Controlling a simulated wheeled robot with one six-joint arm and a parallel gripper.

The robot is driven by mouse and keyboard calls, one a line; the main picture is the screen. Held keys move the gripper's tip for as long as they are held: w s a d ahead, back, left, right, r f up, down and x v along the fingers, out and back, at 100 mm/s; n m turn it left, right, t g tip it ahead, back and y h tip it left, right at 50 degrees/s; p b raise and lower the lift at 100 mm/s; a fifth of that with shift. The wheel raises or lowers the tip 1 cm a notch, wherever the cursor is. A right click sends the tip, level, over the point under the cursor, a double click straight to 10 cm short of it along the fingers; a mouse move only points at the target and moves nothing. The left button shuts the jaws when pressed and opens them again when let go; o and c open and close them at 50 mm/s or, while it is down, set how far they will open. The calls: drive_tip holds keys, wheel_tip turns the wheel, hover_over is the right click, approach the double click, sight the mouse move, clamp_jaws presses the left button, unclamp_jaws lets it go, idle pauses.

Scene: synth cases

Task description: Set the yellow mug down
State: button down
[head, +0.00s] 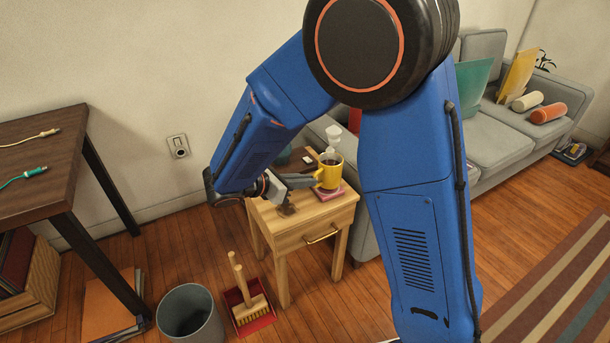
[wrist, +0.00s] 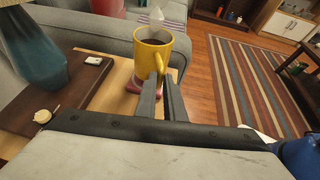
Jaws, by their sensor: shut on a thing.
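The yellow mug (head: 327,174) is upright and holds dark liquid. It is at the right rear part of the small wooden side table (head: 300,232). My gripper (head: 312,182) reaches it from the left and is shut on its handle. In the wrist view the mug (wrist: 150,55) is just beyond the fingertips (wrist: 163,82), with its handle between them. A pink, flat item (head: 329,193) lies under the mug. I cannot tell whether the mug touches it or hangs slightly above it.
A brown board (wrist: 85,88) with a small white item (wrist: 93,61) and a teal vase (wrist: 36,50) take up the table's other side. A grey sofa (head: 488,135) stands close behind. A bin (head: 188,318) and a red dustpan (head: 250,312) are on the floor in front.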

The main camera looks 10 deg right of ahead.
drive_tip(key=shift+f, duration=0.85)
idle(0.5)
drive_tip(key=c, duration=1.8)
unclamp_jaws()
drive_tip(key=shift+o, duration=0.2)
drive_tip(key=v, duration=1.7)
drive_tip(key=s+d+r+m+g+y, duration=0.2)
drive_tip(key=s+d+m, duration=0.15)
drive_tip(key=d, duration=0.65)
drive_tip(key=s+d+r+m+g+y, duration=0.25)
drive_tip(key=d+m, duration=0.25)
drive_tip(key=d, duration=0.4)
drive_tip(key=s+d+m+t+y, duration=0.4)
drive_tip(key=s+d+m+y, duration=0.3)
drive_tip(key=s+d+m, duration=0.4)
drive_tip(key=s+m, duration=0.3)
drive_tip(key=shift+s, duration=0.3)
